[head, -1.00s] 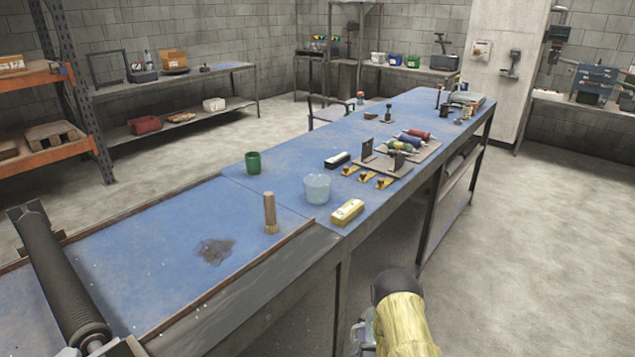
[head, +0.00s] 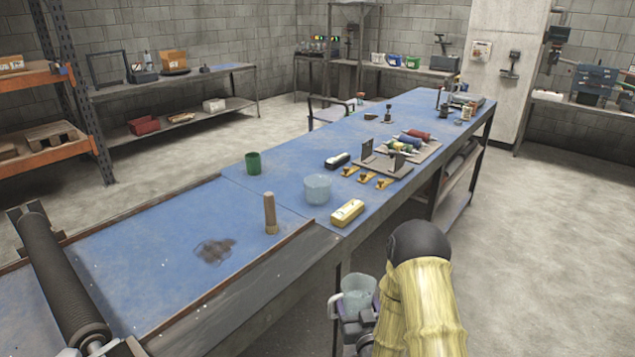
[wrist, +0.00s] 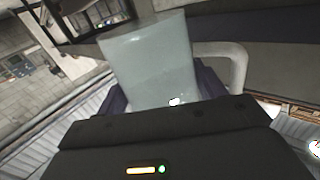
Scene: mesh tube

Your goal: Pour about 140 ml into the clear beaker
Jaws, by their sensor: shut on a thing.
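The clear beaker (head: 317,188) stands upright on the blue bench top near its front edge. It looks pale and translucent, and I cannot tell whether it holds liquid. My gripper (head: 361,314) is shut on a translucent jug (head: 357,290), in front of the bench's near edge and apart from the beaker. In the wrist view the jug (wrist: 150,62) sits between the dark fingers of my gripper (wrist: 165,88), with its pale handle (wrist: 238,68) to the right. Its liquid level is not clear.
A yellow box (head: 347,212) lies just right of the beaker. A wooden peg (head: 270,213) stands to its left and a green cup (head: 253,163) behind left. Yellow clips (head: 366,178) and a black-and-white block (head: 337,160) lie behind it. Bench top on the left is mostly clear.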

